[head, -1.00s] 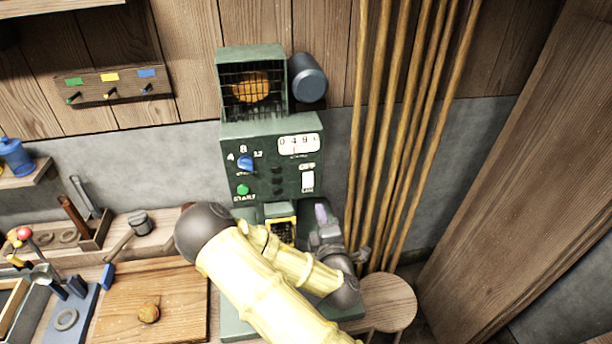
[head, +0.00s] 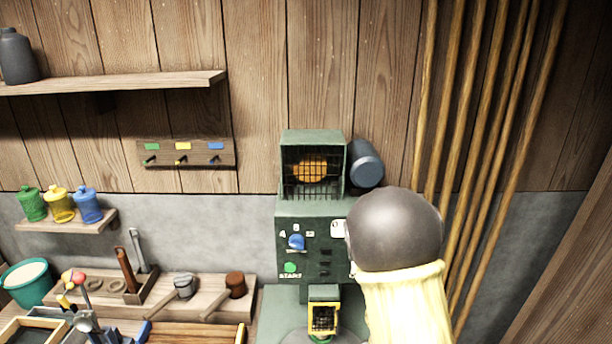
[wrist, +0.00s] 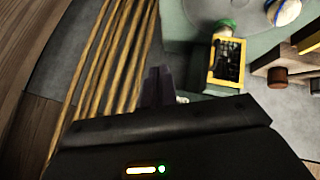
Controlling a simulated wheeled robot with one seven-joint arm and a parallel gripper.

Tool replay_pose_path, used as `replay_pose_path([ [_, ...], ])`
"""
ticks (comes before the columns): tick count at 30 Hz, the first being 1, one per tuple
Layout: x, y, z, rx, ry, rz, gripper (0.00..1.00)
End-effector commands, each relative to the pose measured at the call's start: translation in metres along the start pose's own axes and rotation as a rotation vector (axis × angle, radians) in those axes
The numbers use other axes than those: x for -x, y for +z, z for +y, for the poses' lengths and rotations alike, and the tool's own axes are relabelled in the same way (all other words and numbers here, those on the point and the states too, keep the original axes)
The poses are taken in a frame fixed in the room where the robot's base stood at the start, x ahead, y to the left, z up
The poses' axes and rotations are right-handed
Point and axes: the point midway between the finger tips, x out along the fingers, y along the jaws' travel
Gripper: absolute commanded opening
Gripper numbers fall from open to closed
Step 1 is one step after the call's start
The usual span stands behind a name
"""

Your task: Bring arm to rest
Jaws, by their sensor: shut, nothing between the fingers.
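In the head view my arm, pale yellow with a dark round joint, rises at the lower right and covers the right part of the green machine (head: 312,212). My gripper is out of sight in the head view. In the wrist view my gripper (wrist: 158,88) shows as dark fingers close together, shut, with nothing between them. The fingers point to the floor and wall area between the bamboo poles (wrist: 105,75) and the machine's yellow-framed grille (wrist: 229,60). They look clear of both, though the distance is hard to tell.
Bamboo poles (head: 490,130) lean on the wall at the right. The bench at the left holds a wooden tool rack (head: 125,285), a teal bucket (head: 28,280) and a wooden board (head: 195,334). Three coloured jars (head: 60,205) stand on a small shelf.

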Motion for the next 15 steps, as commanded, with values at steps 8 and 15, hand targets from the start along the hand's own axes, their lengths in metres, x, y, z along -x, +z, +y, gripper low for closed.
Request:
replay_pose_path([
  [8,0.062,0.007,-0.015,-0.180,-0.199,-0.188,0.00],
  [15,0.127,0.021,-0.017,-0.242,-0.284,-0.350,0.00],
])
